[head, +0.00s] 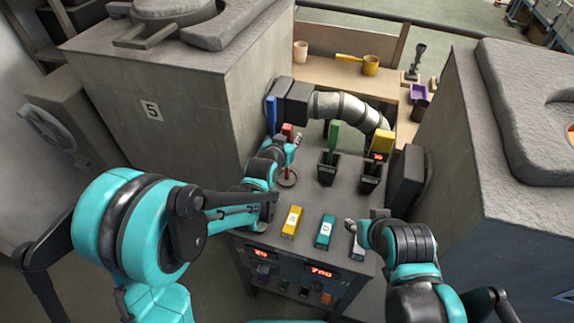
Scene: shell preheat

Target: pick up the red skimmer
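Blue (271,115), green (333,136) and yellow (381,140) upright pieces stand at the cart's back. Yellow (292,221) and teal (325,231) blocks lie in front. A thick grey pipe (343,103) crosses behind. Large grey furnaces flank the cart (310,196).

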